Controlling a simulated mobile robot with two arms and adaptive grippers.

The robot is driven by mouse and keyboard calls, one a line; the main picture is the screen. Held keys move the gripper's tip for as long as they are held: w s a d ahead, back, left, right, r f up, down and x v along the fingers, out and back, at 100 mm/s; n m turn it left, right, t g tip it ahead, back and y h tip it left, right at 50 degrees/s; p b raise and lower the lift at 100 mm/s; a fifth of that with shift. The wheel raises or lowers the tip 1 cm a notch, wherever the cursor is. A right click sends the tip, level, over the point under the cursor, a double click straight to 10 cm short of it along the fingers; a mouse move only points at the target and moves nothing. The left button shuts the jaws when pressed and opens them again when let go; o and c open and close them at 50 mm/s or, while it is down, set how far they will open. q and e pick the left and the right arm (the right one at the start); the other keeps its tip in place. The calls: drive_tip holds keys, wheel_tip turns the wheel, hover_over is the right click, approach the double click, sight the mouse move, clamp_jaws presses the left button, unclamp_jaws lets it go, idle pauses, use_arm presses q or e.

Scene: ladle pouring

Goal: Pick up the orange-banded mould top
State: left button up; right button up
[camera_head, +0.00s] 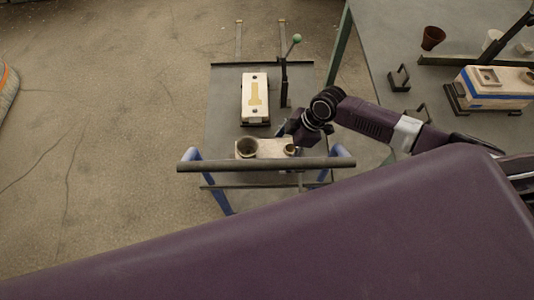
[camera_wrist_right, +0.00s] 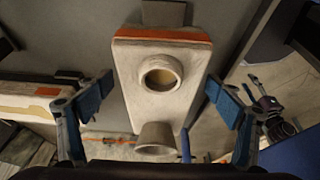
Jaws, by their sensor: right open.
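The orange-banded mould top (camera_wrist_right: 150,97) is a pale block with an orange band along its far edge in the right wrist view. A round collar with an opening and a flared cup stand on its face. In the head view the mould top (camera_head: 272,148) is at the near end of the small cart, partly behind the cart's bar. My right gripper (camera_wrist_right: 160,88) is open, with one blue-padded finger on each side of the block and visible gaps. In the head view my right gripper (camera_head: 300,134) is at the block's far right side, partly hidden by its wrist. My left gripper is out of view.
A mould half (camera_head: 255,95) with a yellow cavity lies farther back on the cart (camera_head: 222,110). A green-knobbed lever (camera_head: 284,78) stands beside it. A blue-banded mould (camera_head: 495,87) and a brown cup (camera_head: 432,38) are on the right table (camera_head: 395,35).

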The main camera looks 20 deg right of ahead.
sight(267, 151)
drive_tip(key=a, duration=0.1)
drive_tip(key=a+b, duration=0.1)
drive_tip(key=a, duration=0.1)
drive_tip(key=w+a, duration=0.1)
drive_tip(key=a, duration=0.1)
drive_tip(key=shift+w+f+b, duration=0.1)
drive_tip(key=shift+f+b, duration=0.2)
drive_tip(key=shift+f, duration=0.05)
drive_tip(key=shift+f+b, duration=0.25)
drive_tip(key=shift+b, duration=0.1)
drive_tip(key=c, duration=2)
drive_tip(key=shift+w+r, duration=0.1)
drive_tip(key=shift+r, duration=0.05)
drive_tip(key=shift+c, duration=0.9)
wheel_tip(267, 151, up, 20)
drive_tip(key=shift+p, duration=0.35)
